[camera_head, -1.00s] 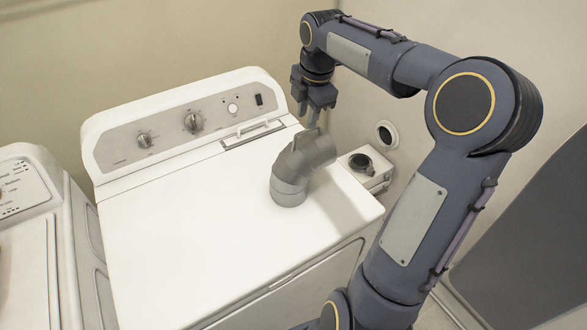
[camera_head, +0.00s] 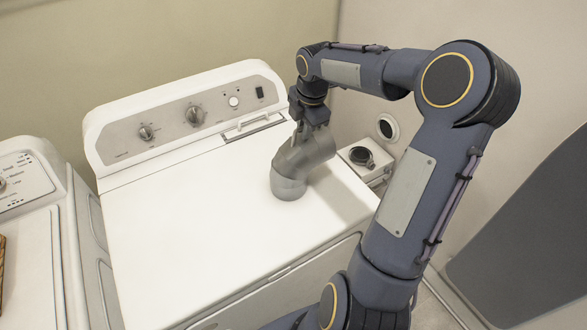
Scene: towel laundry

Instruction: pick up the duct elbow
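The duct elbow (camera_head: 296,165) is a grey bent pipe. It stands on the right part of the white dryer top (camera_head: 190,220), with its upper end tilted up to the right. My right gripper (camera_head: 306,130) points down at the elbow's upper rim. Its fingertips overlap the rim, and the fingers are partly hidden, so I cannot tell whether they are closed on it. My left gripper is not in view.
The dryer's control panel (camera_head: 190,118) with knobs rises behind the top. A second white machine (camera_head: 30,230) stands at the left. A wall vent (camera_head: 386,127) and a white box with a dark round opening (camera_head: 360,157) lie right of the elbow. The dryer top's left and middle are clear.

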